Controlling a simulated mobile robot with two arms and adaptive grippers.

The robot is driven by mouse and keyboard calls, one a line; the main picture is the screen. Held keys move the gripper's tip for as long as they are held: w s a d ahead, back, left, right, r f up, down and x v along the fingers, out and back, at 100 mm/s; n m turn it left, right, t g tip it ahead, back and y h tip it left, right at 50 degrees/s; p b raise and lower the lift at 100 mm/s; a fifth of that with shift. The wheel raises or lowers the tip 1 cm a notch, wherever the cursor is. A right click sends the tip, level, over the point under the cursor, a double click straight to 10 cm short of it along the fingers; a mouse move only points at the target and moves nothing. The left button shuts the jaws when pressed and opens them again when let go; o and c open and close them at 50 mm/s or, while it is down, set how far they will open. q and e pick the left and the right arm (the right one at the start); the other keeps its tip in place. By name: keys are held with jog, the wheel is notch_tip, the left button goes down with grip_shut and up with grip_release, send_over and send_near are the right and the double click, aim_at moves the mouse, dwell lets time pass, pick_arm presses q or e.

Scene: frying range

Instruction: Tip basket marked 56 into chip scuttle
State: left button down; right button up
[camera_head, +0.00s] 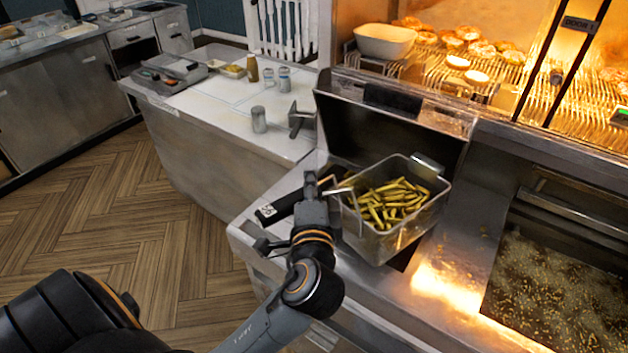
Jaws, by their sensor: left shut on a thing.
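The basket (408,236) is a clear-sided wire or mesh container full of chips (390,203); it looks close to level. No number 56 can be read on it. My left gripper (328,190) is at its left side, shut on its handle, of which a dark end (268,211) with a small white mark sticks out to the left. The chip scuttle looks to be the steel unit with the raised dark back (385,125) behind the basket. The basket hides most of its opening, so I cannot tell whether they touch. My right gripper is out of view.
A fryer vat (560,300) of bubbling oil is at right. A lit heated rack (480,75) with food and a white tub (385,41) stands behind. At left, a steel counter (210,108) holds shakers (259,119) and a scale-like device. The wood floor is clear.

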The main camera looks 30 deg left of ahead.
pick_arm(q)
jog(key=w+a+n+g+h+p, duration=0.2)
jog(key=a+n+g+h+p, duration=0.15)
jog(key=a+p, duration=0.35)
jog(key=w+a+f+n+g+h+b, duration=0.1)
jog(key=a+f+h, duration=0.3)
jog(key=f, duration=0.4)
jog(key=w+a+f+n+g+h+b, duration=0.1)
jog(key=w+a+f+n+g+h, duration=0.1)
jog(key=a+f+h, duration=0.3)
notch_tip(320, 180, down, 4)
jog(key=shift+w+a+r+g, duration=0.1)
jog(key=shift+w+a+g, duration=0.3)
jog(key=shift+w+g, duration=0.2)
jog(key=shift+d+n, duration=0.1)
jog(key=shift+n, duration=0.15)
dwell(0.6)
